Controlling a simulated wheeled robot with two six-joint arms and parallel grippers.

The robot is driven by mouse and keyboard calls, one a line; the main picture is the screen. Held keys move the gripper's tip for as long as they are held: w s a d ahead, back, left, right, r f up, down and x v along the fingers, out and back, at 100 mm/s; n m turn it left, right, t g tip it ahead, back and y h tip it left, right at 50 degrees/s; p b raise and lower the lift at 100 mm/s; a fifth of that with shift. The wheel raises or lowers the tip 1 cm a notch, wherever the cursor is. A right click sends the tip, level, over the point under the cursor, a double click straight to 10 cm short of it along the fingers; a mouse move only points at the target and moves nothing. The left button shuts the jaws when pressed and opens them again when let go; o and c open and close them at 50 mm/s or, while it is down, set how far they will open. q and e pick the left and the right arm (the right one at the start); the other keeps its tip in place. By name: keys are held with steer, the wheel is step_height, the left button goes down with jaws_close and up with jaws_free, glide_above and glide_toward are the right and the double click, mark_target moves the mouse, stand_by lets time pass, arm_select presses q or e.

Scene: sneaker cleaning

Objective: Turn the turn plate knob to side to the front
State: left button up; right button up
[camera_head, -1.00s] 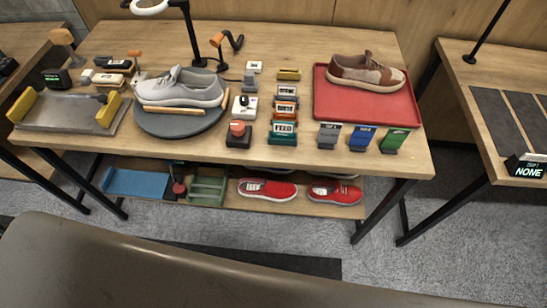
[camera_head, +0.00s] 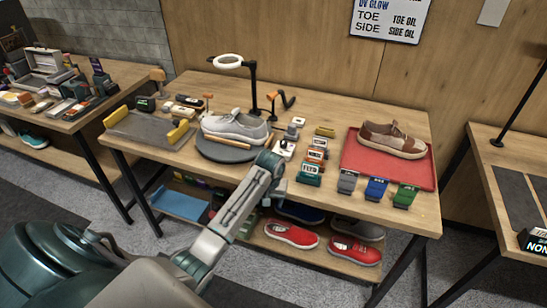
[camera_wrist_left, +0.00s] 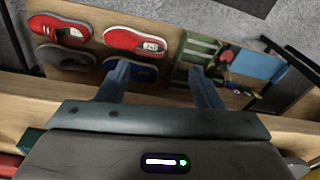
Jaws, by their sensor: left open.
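A dark grey round turn plate (camera_head: 215,152) sits on the table's left half, with a grey-white sneaker (camera_head: 236,127) on it, toe to the left. A tan bar (camera_head: 228,142) lies along the plate's front, below the sneaker. I cannot tell which part is the plate's knob; a red-topped piece right of the plate is hidden behind my arm. My left gripper (camera_head: 276,190) is at the table's front edge, right of the plate. In the left wrist view the gripper (camera_wrist_left: 160,72) is open and empty, above the lower shelf. My right gripper is not in view.
A red tray (camera_head: 362,173) with a brown and white shoe (camera_head: 393,139) lies on the right. Several small labelled blocks stand in the middle. A lamp (camera_head: 229,62) rises behind the plate. Red shoes (camera_head: 291,234) lie on the lower shelf. A wall sign (camera_head: 390,17) reads TOE, SIDE.

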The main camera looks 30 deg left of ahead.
arm_select(q)
steer(key=shift+n, duration=0.6)
steer(key=w+r, duration=0.1)
steer(key=r, duration=0.1)
steer(key=w+a+r, duration=0.1)
steer(key=r, duration=0.2)
steer(key=w+r, duration=0.2)
steer(key=r, duration=0.1)
steer(key=shift+w+a, duration=0.1)
steer(key=shift+a, duration=0.15)
steer(key=w+a+r+n+g+h, duration=0.1)
steer(key=w+a+r, duration=0.15)
steer(key=r, duration=0.35)
steer(key=w+a+r+n, duration=0.1)
steer(key=w+r, duration=0.3)
steer(key=r, duration=0.1)
steer(key=f+p, duration=0.3)
steer(key=f, duration=0.6)
steer(key=shift+s+f, duration=0.2)
steer(key=shift+f, duration=0.55)
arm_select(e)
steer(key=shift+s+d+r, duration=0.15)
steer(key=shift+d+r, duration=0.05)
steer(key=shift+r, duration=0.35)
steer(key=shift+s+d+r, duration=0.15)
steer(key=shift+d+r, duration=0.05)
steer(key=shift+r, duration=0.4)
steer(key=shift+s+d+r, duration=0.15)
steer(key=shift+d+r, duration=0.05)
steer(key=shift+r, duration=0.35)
